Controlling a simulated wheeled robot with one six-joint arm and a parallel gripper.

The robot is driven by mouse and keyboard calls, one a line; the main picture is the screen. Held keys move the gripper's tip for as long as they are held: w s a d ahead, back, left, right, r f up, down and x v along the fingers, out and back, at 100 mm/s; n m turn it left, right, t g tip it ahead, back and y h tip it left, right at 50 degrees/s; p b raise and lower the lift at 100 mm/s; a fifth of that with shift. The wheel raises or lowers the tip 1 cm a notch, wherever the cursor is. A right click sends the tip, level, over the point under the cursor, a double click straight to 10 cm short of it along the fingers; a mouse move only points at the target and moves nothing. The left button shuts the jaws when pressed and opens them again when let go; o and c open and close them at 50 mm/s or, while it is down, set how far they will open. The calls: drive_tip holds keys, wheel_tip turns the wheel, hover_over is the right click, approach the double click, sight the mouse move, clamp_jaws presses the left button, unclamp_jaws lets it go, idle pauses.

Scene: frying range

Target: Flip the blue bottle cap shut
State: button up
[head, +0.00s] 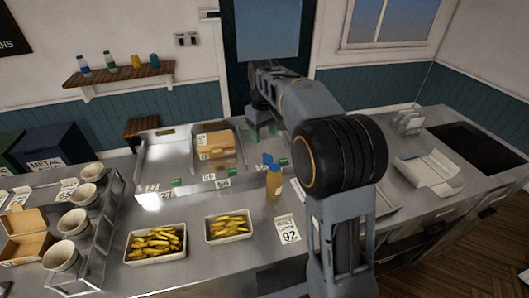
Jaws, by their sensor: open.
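An amber bottle (273,187) with a blue cap (271,163) stands upright on the metal counter, left of my arm. Part of the blue cap sticks up above the bottle top, so its lid looks raised. My gripper (262,131) points down over the counter behind the bottle, farther from the camera. Its fingers are apart and look empty. It shows clear of the cap. The cap's hinge is too small to make out.
Two trays of yellow fries (156,260) (229,238) and a card marked 92 (288,230) lie in front. A cardboard box (214,145) sits in the sunken tray behind. Cups (73,223) stand at left, and white paper trays (428,171) lie at right.

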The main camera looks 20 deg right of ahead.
sight(264, 154)
wheel_tip(264, 154, down, 8)
drive_tip(key=shift+f+p, duration=0.2)
drive_tip(key=shift+p, duration=0.25)
drive_tip(key=shift+c, duration=0.3)
drive_tip(key=c, duration=0.9)
